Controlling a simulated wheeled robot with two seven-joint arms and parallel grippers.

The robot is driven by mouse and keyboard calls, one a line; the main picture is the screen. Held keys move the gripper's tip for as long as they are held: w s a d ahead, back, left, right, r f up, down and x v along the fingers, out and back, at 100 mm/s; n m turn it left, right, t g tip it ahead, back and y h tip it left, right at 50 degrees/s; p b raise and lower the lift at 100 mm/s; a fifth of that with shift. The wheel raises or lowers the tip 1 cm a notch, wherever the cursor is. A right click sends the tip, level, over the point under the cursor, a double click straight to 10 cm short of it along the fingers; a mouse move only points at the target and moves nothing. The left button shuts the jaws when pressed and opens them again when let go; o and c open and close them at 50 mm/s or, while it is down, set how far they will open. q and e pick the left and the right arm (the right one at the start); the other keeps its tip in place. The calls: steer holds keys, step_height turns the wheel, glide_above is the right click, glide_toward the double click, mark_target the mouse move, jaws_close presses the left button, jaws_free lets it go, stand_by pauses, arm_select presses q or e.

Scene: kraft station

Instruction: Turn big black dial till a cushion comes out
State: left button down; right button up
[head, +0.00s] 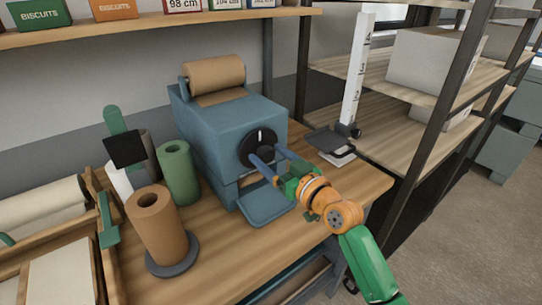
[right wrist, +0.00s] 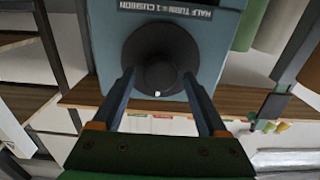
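The big black dial (head: 262,147) is on the front of a blue machine (head: 205,120) with a brown paper roll (head: 213,75) on top. A white mark on the dial points up in the head view. The blue tray (head: 265,205) below the dial is empty; no cushion shows. My left gripper is not in view.
An orange-brown roll (head: 155,225) on a grey base and a green roll (head: 178,172) stand left of the machine. A scale-like device (head: 335,146) with a tall white ruler (head: 357,70) stands to the right. The wooden bench (head: 220,255) is clear in front.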

jaws_close()
steer(key=shift+m, duration=0.3)
steer(key=m+p, duration=0.1)
steer(key=m, duration=0.2)
steer(key=shift+d+m+p, duration=0.1)
steer(key=shift+m+p, duration=0.2)
steer(key=shift+m, duration=0.1)
steer(key=m+p, duration=0.1)
steer(key=m, duration=0.4)
steer(key=shift+w, duration=0.1)
steer(key=m+p, duration=0.2)
steer(key=m, duration=0.3)
steer(key=shift+f+m, duration=0.1)
steer(key=shift+m, duration=0.3)
steer(key=shift+d+f+m+p, duration=0.1)
steer(key=shift+m+p, duration=0.55)
steer(key=shift+m, duration=1.55)
